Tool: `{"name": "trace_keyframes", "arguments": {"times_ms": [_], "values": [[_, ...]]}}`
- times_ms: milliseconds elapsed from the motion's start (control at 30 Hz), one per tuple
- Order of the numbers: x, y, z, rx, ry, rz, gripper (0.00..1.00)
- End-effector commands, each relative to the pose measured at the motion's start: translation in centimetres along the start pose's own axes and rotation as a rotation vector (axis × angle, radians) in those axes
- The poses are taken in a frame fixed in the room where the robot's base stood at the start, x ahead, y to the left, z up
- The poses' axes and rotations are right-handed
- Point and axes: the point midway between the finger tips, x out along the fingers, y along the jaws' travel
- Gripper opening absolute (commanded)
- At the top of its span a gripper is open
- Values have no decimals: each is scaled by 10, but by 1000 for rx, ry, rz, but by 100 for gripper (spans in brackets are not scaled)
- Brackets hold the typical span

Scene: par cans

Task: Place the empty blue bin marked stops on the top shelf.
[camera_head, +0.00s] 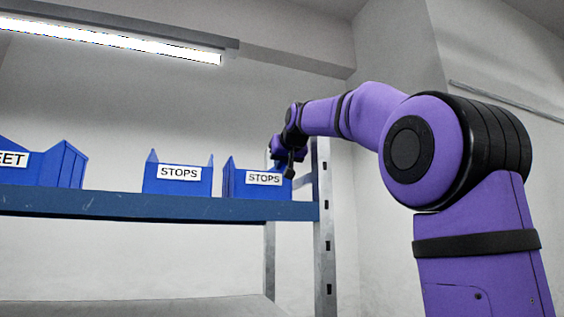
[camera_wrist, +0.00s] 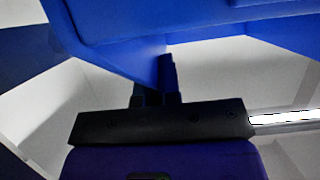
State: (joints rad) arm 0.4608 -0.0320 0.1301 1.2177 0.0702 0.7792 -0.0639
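Two blue bins marked STOPS are at the top shelf (camera_head: 110,206) in the head view. One (camera_head: 179,187) stands left of centre; the other (camera_head: 240,186) is by the shelf's right end, with a gap between them. My gripper (camera_head: 287,165) is at the upper right edge of the right-hand bin. In the wrist view, the fingers of my gripper (camera_wrist: 156,85) close around a wall of a blue bin (camera_wrist: 120,55). The bins' insides are hidden from this low angle. I cannot tell whether the right-hand bin's base touches the shelf, since the shelf's front edge hides it.
Another blue bin (camera_head: 58,165), its label ending in EET, stands at the left of the same shelf. A grey metal post (camera_head: 324,235) rises at the shelf's right end, close to my gripper. A lower shelf (camera_head: 140,307) looks bare where visible.

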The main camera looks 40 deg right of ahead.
Motion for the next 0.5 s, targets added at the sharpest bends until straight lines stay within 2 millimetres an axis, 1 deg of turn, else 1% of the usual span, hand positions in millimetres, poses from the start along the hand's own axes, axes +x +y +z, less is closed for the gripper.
{"name": "trace_keyframes", "arguments": {"times_ms": [267, 300, 367, 400, 500], "values": [[0, 0, 2, 0, 1, 0, 0], [0, 0, 2, 0, 0, 0, 13], [0, 0, 2, 0, 0, 0, 27], [0, 0, 2, 0, 0, 0, 30], [0, 0, 2, 0, 0, 0, 30]]}}
